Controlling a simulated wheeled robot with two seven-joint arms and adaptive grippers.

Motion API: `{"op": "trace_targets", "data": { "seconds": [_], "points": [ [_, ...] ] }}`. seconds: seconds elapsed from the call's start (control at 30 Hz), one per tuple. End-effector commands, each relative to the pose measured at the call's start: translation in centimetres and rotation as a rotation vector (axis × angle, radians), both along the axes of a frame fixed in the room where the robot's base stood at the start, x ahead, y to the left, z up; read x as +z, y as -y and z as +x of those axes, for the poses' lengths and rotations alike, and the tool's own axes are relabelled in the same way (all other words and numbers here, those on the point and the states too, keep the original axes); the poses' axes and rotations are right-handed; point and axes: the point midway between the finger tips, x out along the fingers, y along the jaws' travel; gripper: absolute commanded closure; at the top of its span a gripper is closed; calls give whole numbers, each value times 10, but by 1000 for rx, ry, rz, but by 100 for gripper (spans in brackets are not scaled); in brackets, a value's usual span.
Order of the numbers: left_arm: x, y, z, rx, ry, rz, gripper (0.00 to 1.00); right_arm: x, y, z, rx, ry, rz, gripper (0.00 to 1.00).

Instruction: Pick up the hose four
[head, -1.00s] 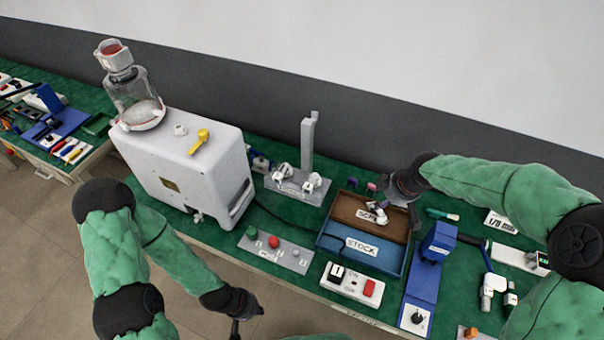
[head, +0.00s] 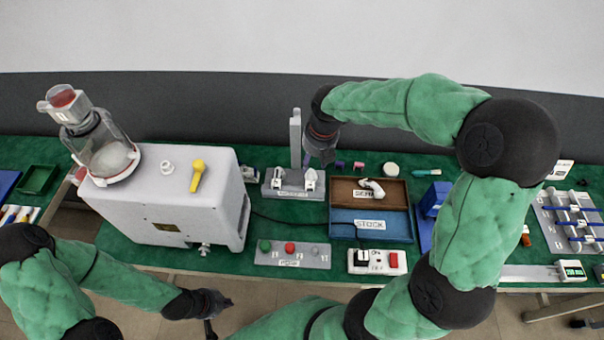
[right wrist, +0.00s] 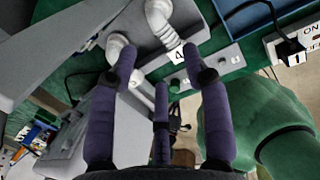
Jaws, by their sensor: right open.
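Two white bent hoses stand on the grey stand (head: 294,190) in the head view. The right one (head: 310,179) appears to be hose four; in the right wrist view a white elbow (right wrist: 160,22) stands beside a label "4" (right wrist: 178,55). The left hose (head: 280,179) also shows in the right wrist view (right wrist: 117,46). My right gripper (head: 324,158) is open and empty just above the right part of the stand; its fingers (right wrist: 155,60) are spread, with the elbow beyond them. My left gripper (head: 220,308) is low in front of the table, its fingers apart and empty.
A grey post (head: 295,135) rises behind the stand, close to my right gripper. Right of the stand is a tray with a brown compartment holding a white piece (head: 372,187) and a blue compartment (head: 385,232). A button plate (head: 292,262) and switch box (head: 377,268) lie in front.

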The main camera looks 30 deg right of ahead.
Motion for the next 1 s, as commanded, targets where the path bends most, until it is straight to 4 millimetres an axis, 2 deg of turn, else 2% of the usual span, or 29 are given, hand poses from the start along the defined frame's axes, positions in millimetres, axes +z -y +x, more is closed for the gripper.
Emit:
{"op": "trace_targets", "data": {
  "seconds": [0.3, 0.57, 0.83, 1.0],
  "points": [
    [-15, 0, -1, 0, -1, 0, 100, -45, -2, 7, -3, -2, 1, 52],
    [-21, 0, 0, 0, -1, 0, 100, -62, -3, 11, -3, -1, 1, 52],
    [-38, 0, 0, 0, -1, 0, 100, -98, -4, 18, -4, -3, 2, 52],
    [-39, 0, 0, 0, -1, 0, 100, -103, -5, 20, -4, 0, 1, 52]
  ]
}}
